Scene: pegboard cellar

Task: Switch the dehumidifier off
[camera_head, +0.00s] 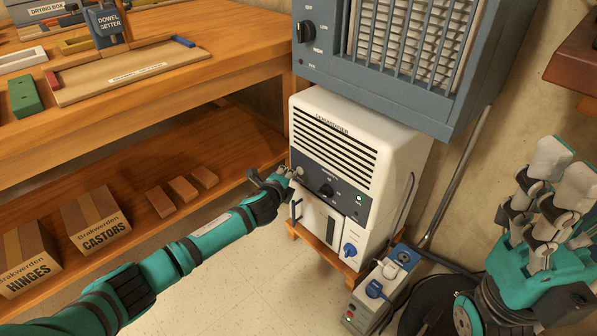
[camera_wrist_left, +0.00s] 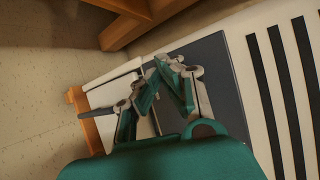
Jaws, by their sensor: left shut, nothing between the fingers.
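The white dehumidifier (camera_head: 395,165) stands below a blue-grey louvred unit. Whatever lies directly behind the fingertips is hidden. In the left wrist view, the closed fingers (camera_wrist_left: 168,68) lie over the dark panel (camera_wrist_left: 215,75). My right gripper (camera_head: 566,170) is raised at the right, apparently open and empty.
The blue-grey unit (camera_head: 325,70) with its own dial (camera_head: 306,32) overhangs the dehumidifier. A wooden workbench (camera_head: 215,70) is close on the left. A socket box (camera_head: 365,310) with a blue plug and cables stands at the lower right. The floor (camera_head: 250,290) in front is clear.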

